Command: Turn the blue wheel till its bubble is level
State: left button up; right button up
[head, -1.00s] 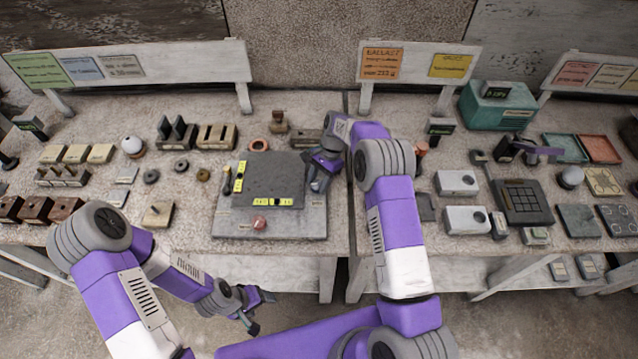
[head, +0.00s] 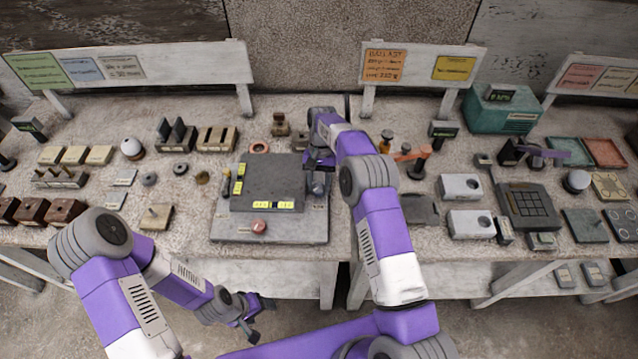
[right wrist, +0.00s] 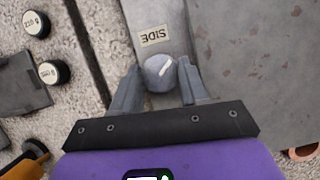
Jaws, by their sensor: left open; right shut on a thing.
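The blue wheel (right wrist: 158,72) is a small blue-grey knob with a white mark, beside a "SIDE" label in the right wrist view. My right gripper (right wrist: 160,67) is shut on it, one finger on each side. In the head view my right gripper (head: 318,187) is at the right edge of the dark tilting plate (head: 268,178) and largely hides the wheel. A yellow side vial (head: 238,180) and a yellow front vial (head: 273,205) lie along the plate's edges; their bubbles are too small to read. My left gripper (head: 246,318) is open and empty, in front of the table.
A red knob (head: 259,227) stands on the grey base (head: 290,232) in front of the plate. Orange-and-black handled items (head: 385,142) and small weights stand right of my right arm. A wooden block (head: 156,216) is to the left.

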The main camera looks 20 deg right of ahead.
dwell(0.4)
jog(key=o, duration=0.8)
jog(key=shift+r, duration=0.1)
jog(key=shift+p+v, duration=1.65)
jog(key=shift+v, duration=2)
jog(key=shift+o, duration=0.2)
